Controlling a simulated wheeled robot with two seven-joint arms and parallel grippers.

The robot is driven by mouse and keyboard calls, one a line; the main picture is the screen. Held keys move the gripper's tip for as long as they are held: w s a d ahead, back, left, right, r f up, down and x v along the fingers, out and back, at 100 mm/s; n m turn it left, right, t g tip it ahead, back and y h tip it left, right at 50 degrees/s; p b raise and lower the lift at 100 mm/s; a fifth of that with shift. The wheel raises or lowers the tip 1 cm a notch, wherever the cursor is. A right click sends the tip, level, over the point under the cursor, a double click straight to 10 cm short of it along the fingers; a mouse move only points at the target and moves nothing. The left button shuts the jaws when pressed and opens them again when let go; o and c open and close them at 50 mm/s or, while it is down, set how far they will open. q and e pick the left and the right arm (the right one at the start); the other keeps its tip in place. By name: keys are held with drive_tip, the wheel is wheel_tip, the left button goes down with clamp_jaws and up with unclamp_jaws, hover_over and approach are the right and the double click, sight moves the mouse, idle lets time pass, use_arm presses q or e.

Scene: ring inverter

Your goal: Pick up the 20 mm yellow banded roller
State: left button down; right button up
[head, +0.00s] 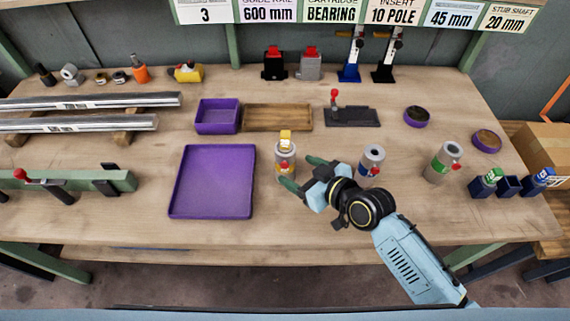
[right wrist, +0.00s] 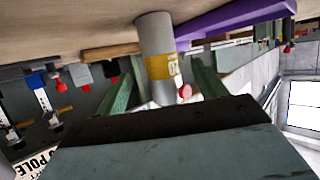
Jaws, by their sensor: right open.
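The yellow banded roller (head: 285,158) is a grey upright cylinder with a yellow band and a red knob on its side. It stands on the bench just right of the purple tray, with a yellow block showing at its top. My right gripper (head: 297,171) is open, low, and reaches toward it from the right. In the right wrist view, where the scene is upside down, the roller (right wrist: 155,35) shows between the two green fingers (right wrist: 163,88), with a gap on each side. My left gripper is not in view.
A flat purple tray (head: 212,213) lies left of the roller. A blue banded roller (head: 374,155) stands close behind my right wrist; a green banded roller (head: 437,165) stands farther right. A wooden tray (head: 277,118) lies behind.

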sight(293, 167)
drive_tip(key=shift+f+b+x, duration=0.15)
drive_tip(key=shift+b+x, duration=0.1)
drive_tip(key=shift+x, duration=1.3)
drive_tip(key=shift+f+b+x, duration=0.1)
drive_tip(key=shift+b+x, duration=0.15)
drive_tip(key=shift+x, duration=1.35)
drive_tip(key=shift+s, duration=0.15)
drive_tip(key=c, duration=1.3)
drive_tip(key=shift+r, duration=0.25)
drive_tip(key=shift+c, duration=0.3)
